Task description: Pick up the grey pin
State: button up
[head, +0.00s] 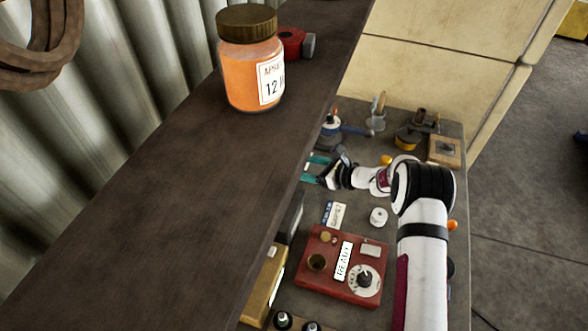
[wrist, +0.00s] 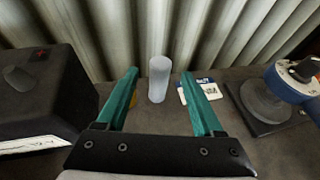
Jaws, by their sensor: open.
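The grey pin (wrist: 159,80) is a smooth, pale grey cylinder standing upright on the dark bench, near the corrugated wall. My gripper (wrist: 160,74) is open, with a teal finger on each side of the pin in the wrist view. There are visible gaps between the pin and both fingers; I cannot tell how far in depth the pin sits from the fingertips. In the head view, my gripper (head: 312,169) reaches left to the edge of the brown shelf. The pin is not seen there, probably hidden by the shelf.
A dark box (wrist: 42,95) stands left of my gripper, and a vise-like tool (wrist: 268,95) stands right. A small white-and-blue card (wrist: 196,91) lies behind the right finger. The brown shelf (head: 190,170) holds an orange jar (head: 250,75). A red panel (head: 318,280) lies on the bench.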

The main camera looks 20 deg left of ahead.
jog(key=x, duration=0.3)
jog(key=shift+a, duration=0.15)
grip_shut()
dwell(1.2)
